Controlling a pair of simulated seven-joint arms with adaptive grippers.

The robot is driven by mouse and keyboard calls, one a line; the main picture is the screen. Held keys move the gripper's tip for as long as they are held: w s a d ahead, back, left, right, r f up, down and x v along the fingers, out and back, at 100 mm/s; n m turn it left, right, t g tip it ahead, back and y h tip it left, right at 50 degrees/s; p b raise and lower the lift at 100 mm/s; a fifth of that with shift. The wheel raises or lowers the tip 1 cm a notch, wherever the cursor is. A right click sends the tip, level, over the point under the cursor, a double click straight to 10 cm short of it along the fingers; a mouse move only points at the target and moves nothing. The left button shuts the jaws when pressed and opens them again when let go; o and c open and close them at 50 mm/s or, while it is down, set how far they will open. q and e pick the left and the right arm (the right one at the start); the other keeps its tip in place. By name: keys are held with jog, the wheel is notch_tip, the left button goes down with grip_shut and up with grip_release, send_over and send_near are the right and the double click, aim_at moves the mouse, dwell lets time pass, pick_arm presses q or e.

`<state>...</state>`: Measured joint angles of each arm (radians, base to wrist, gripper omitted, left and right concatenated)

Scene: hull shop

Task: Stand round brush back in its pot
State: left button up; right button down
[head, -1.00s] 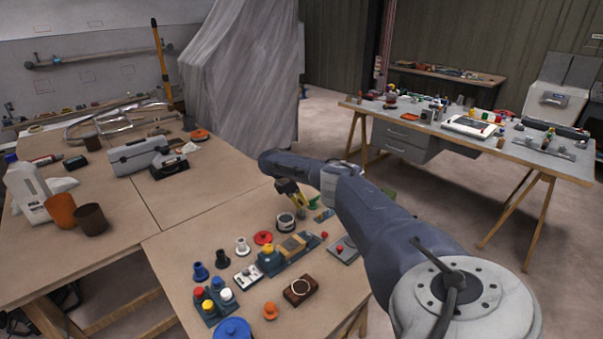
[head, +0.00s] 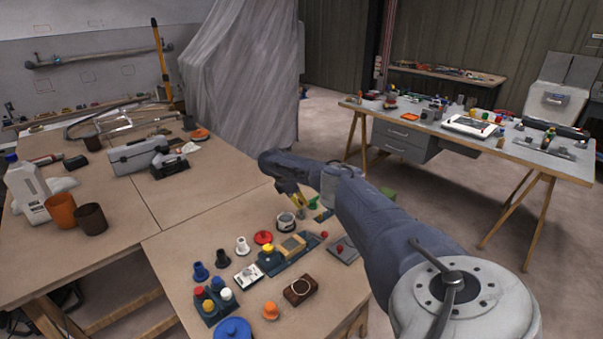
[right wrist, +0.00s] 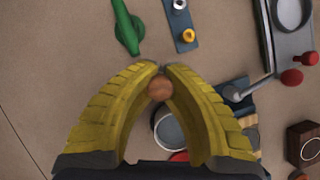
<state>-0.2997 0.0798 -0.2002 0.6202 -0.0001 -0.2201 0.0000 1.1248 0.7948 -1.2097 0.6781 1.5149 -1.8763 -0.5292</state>
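The round brush (right wrist: 159,88) shows in the right wrist view as a round brown wooden end between the yellow fingers. Its lower part is hidden. My right gripper (right wrist: 160,68) is shut on it, fingertips almost meeting. A round, pale-rimmed container with a dark inside, seemingly the pot (right wrist: 170,132), shows below and partly behind the fingers. In the head view the pot (head: 285,222) stands on the near table, and my right gripper (head: 301,208) is just right of and behind it. I cannot tell whether the brush touches the pot. My left gripper is not in view.
A green item (right wrist: 128,28) and a blue-grey strip (right wrist: 181,22) lie near the gripper. A grey plate with red knobs (head: 343,250) is to the right. A red round piece (head: 263,237) and several coloured fittings crowd the table's left.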

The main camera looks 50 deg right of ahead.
jog(key=shift+f, duration=0.6)
dwell(0.3)
jog(key=c, duration=1.8)
grip_release()
jog(key=shift+c, duration=0.2)
jog(key=v, duration=1.1)
